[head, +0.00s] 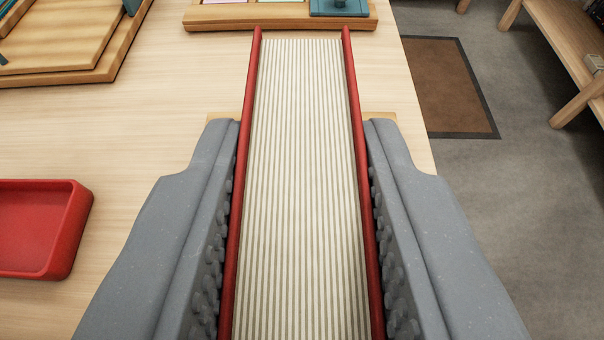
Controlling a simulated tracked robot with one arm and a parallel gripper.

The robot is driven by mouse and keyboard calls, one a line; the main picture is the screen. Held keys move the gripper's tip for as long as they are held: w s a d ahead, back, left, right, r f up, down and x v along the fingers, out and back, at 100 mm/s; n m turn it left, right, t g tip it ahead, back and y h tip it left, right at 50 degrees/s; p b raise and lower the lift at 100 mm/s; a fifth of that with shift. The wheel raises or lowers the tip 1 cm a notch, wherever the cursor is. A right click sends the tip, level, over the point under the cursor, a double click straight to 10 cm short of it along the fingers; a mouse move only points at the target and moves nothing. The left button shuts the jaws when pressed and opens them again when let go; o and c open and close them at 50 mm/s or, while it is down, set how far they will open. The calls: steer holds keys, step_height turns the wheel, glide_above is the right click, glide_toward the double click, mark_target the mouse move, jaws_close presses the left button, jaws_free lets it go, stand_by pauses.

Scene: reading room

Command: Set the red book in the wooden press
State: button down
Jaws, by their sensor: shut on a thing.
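The red book (304,220) is in the middle of the head view, its striped cream page edges facing me between two red covers. My gripper (302,128) is shut on it, with one grey finger against each cover. A light wooden piece (384,118) shows on both sides of the book just beyond the fingertips. The book hides most of it, and I cannot tell whether it is the wooden press. I also cannot tell whether the book touches anything below.
A red tray (40,228) lies at left on the pale table (140,135). Stacked wooden boards (60,72) are at the upper left. A wooden tray (225,20) with a teal item (340,7) is at the top. Past the table's right edge are a brown mat (447,85) and a wooden bench (570,35).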

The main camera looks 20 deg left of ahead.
steer(key=c, duration=1.1)
jaws_free()
steer(key=shift+o, duration=0.2)
steer(key=shift+r+p, duration=0.35)
steer(key=shift+r, duration=1.25)
steer(key=shift+s+r, duration=0.15)
steer(key=shift+r, duration=0.1)
steer(key=shift+s+f, duration=0.1)
steer(key=shift+s, duration=0.65)
steer(key=s+r, duration=0.1)
steer(key=s, duration=1.3)
steer(key=shift+r, duration=0.25)
steer(key=shift+s, duration=0.1)
